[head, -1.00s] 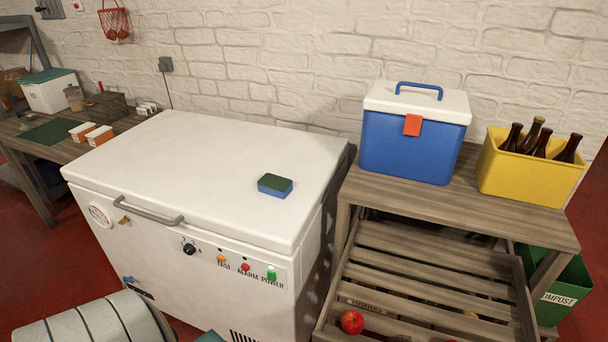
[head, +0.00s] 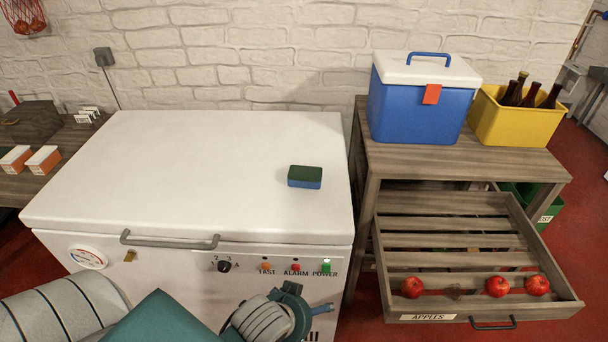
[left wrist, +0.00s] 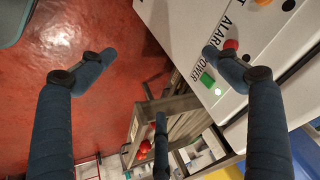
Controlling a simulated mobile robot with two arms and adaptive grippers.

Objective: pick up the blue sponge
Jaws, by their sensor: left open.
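The blue sponge (head: 305,177), with a dark green top layer, lies flat on the white chest freezer lid (head: 190,170), right of its middle. My left arm comes in at the bottom left of the head view, in front of the freezer and below the lid. My left gripper is only partly seen there. In the left wrist view my left gripper (left wrist: 158,62) is open and empty, its dark blue fingers spread wide near the freezer's control panel. The sponge is not in the left wrist view. My right gripper is in neither view.
The freezer's front handle (head: 180,241) sticks out below the lid edge. Right of it, a wooden rack (head: 400,160) bears a blue cooler (head: 415,105) and a yellow crate (head: 505,127) of bottles. Its pulled-out drawer (head: 440,240) holds red apples. The lid around the sponge is clear.

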